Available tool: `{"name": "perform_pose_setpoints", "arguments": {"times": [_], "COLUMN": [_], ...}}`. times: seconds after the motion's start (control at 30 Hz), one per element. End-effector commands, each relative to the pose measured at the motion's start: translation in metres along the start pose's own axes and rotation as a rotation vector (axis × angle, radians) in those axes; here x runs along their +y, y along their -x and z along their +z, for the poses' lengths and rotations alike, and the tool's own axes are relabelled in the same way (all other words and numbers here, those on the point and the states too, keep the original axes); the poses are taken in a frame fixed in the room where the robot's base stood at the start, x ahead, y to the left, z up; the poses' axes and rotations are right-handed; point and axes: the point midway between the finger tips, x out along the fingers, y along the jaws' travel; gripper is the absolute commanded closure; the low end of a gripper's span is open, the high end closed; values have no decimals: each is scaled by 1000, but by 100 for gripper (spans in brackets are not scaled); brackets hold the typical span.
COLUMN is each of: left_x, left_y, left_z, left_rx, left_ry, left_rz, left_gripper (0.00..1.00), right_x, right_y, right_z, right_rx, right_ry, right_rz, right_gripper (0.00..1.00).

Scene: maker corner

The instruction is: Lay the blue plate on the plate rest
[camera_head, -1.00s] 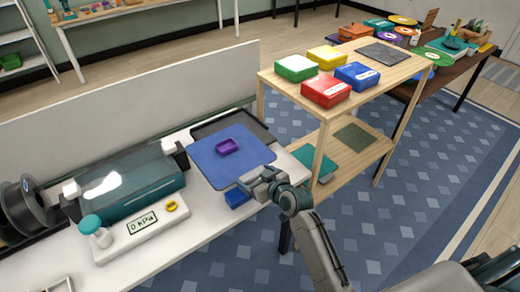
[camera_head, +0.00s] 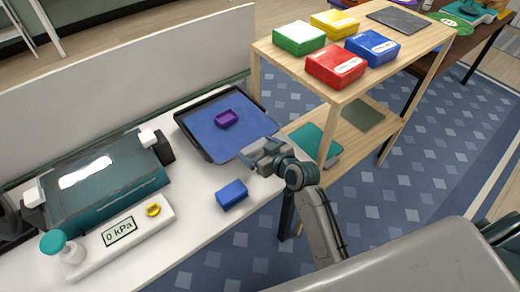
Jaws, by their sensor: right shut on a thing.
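The blue plate (camera_head: 222,142) is a flat square sheet with a small purple tray (camera_head: 227,118) on it. It lies over the dark plate rest (camera_head: 186,130), whose rim shows along the left and back edges. I cannot tell whether the plate touches the rest or is held just above it. My right gripper (camera_head: 257,151) is shut on the plate's near right edge. My left gripper is not in view.
A blue box (camera_head: 232,194) stands on the white table in front of the plate. A teal machine (camera_head: 105,182) and a gauge panel (camera_head: 118,233) are at left. A wooden shelf (camera_head: 345,92) with several coloured boxes stands at right.

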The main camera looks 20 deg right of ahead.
Motion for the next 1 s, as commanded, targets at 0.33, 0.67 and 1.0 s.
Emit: {"name": "perform_pose_setpoints", "arguments": {"times": [0.33,0.67,1.0], "left_x": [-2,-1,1], "left_y": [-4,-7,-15], "left_z": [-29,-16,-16], "left_rx": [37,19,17], "left_ry": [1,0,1], "left_rz": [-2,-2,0], "left_gripper": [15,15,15], "right_x": [-3,-2,-2], "right_y": [0,9,77], "right_z": [7,7,8], "right_rx": [-1,0,0], "right_ry": [1,3,7], "right_rz": [-2,-1,-1], "right_gripper": [0,0,0]}}
